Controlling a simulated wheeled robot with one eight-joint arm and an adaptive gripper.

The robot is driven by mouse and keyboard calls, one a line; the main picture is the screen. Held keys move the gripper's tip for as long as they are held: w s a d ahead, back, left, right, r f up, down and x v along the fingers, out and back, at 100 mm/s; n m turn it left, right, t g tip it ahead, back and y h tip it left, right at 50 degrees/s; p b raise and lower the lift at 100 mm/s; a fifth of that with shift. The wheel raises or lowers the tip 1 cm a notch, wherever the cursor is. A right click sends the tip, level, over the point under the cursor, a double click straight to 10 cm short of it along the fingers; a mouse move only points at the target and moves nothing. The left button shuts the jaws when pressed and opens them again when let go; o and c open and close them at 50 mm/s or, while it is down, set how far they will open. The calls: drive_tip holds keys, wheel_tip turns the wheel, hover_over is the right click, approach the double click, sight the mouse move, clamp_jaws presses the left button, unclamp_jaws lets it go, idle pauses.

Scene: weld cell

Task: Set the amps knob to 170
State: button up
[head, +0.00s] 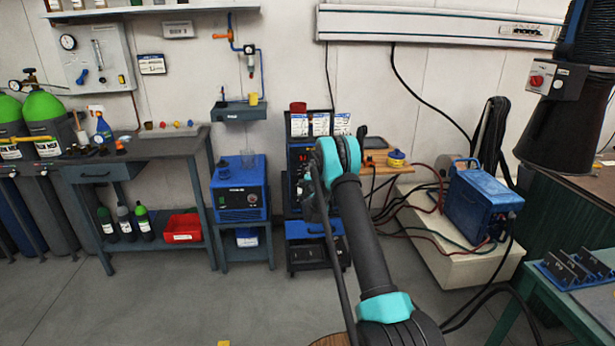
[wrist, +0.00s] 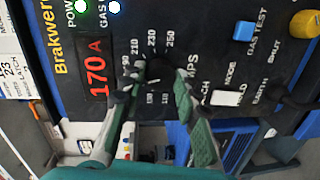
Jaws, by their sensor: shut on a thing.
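The welder's dark front panel (wrist: 215,55) fills much of the wrist view, where it appears turned on its side. Its red display (wrist: 97,75) reads 170 A. The black amps knob (wrist: 158,70) sits inside a ring of printed numbers. My gripper (wrist: 159,88) has one finger on each side of the knob and is shut on it; the fingers cover part of the dial and the knob's pointer is hard to make out. In the head view the welder (head: 299,160) stands against the wall, and my arm hides the knob and much of the panel.
On the panel near the knob are a blue button (wrist: 243,31), a white switch (wrist: 226,98) and a yellow knob (wrist: 304,24). A blue machine (head: 239,190) stands left of the welder. Cables run to a blue unit (head: 482,205) on the right.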

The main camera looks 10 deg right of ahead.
idle(0.3)
drive_tip(key=o, duration=1.2)
drive_tip(key=shift+c, duration=0.2)
drive_tip(key=shift+s, duration=0.1)
drive_tip(key=s+r, duration=0.1)
drive_tip(key=s, duration=1)
drive_tip(key=shift+s+a, duration=0.35)
drive_tip(key=shift+s, duration=0.05)
drive_tip(key=shift+r, duration=0.15)
